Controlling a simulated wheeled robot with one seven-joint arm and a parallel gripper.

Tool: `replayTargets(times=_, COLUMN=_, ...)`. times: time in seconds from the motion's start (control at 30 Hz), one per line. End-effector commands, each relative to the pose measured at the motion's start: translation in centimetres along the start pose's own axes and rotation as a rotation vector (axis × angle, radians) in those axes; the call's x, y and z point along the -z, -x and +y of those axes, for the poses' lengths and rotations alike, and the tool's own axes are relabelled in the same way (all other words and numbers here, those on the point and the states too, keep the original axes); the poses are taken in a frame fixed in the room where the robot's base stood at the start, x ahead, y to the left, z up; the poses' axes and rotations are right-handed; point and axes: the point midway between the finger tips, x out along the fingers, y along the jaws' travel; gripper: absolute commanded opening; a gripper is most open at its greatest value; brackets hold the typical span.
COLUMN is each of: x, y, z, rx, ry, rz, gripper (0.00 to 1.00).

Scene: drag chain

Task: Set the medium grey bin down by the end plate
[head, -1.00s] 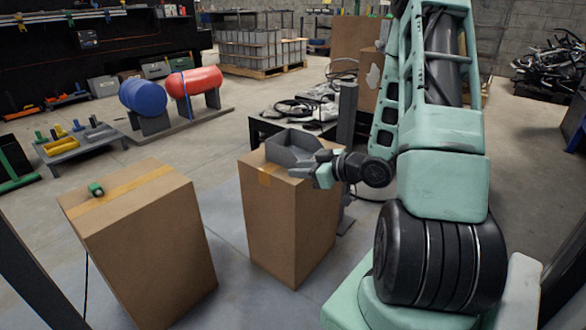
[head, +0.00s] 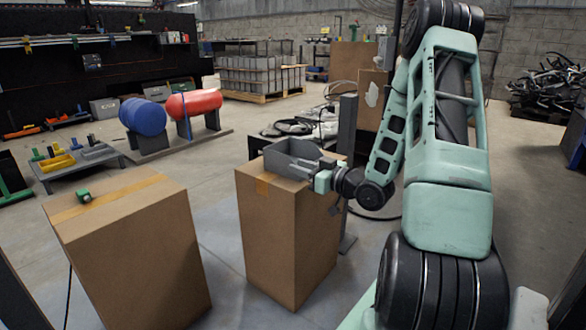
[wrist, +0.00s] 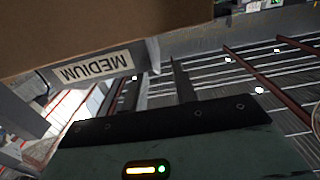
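The medium grey bin (head: 293,158) sits on top of the middle cardboard box (head: 280,235), open side up, in the head view. In the wrist view its label reading MEDIUM (wrist: 95,67) shows upside down on a grey wall, close to the camera. My gripper (head: 322,180) is at the bin's near right end and appears to touch it. Its fingertips are hidden against the bin, so I cannot tell whether they are closed on the wall. I cannot pick out the end plate in either view.
A second cardboard box (head: 130,255) with a small green item (head: 84,196) on it stands at the left. A grey post (head: 347,140) rises just behind the middle box. A low table (head: 270,140) with dark cables is behind. Floor between the boxes is clear.

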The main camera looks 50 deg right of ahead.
Motion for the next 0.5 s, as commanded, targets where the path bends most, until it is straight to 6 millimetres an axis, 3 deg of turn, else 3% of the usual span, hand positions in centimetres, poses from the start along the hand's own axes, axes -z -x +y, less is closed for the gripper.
replayTargets(times=0.23, x=-0.2, y=-1.8, z=0.1, rx=0.001, ry=0.002, rz=0.002, gripper=0.28)
replayTargets(times=0.5, x=-0.2, y=-5.5, z=0.5, rx=0.002, ry=0.001, rz=0.002, gripper=0.28)
